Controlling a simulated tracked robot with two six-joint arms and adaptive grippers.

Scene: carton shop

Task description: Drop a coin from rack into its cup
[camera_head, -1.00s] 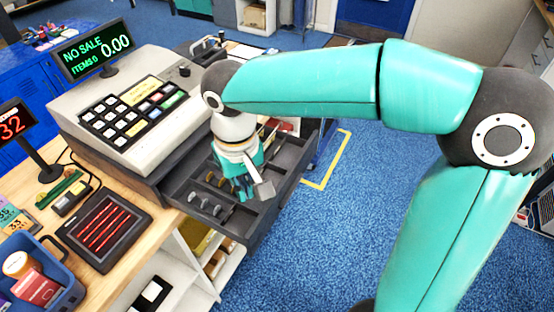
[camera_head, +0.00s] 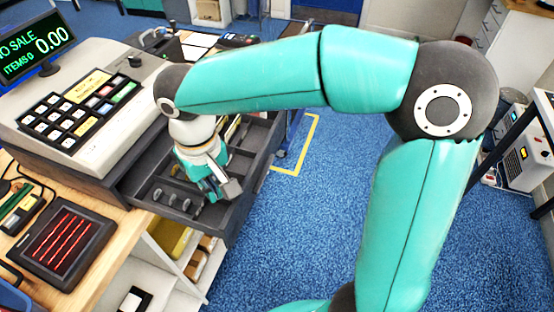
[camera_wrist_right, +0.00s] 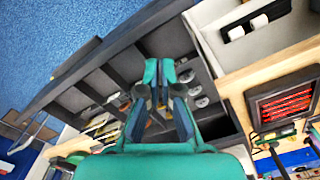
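My right gripper (camera_head: 216,192) points down into the open cash drawer (camera_head: 236,206), over its compartments. In the right wrist view its teal fingertips (camera_wrist_right: 159,70) are close together with a thin dark gap. I cannot tell whether a coin is between them. Several grey coins (camera_head: 170,200) stand on edge in a row in the drawer, left of the gripper. Coins also show in the right wrist view (camera_wrist_right: 195,88), just right of the fingers and apart from them. I cannot make out which compartment is the coin's cup. My left gripper is not in view.
The cash register (camera_head: 100,115) stands behind the drawer at left, its display (camera_head: 35,45) reading NO SALE. A dark tray with red lines (camera_head: 62,236) lies on the wooden counter (camera_head: 115,262). White shelves (camera_head: 180,278) stand below. Blue floor (camera_head: 310,210) right of the drawer is clear.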

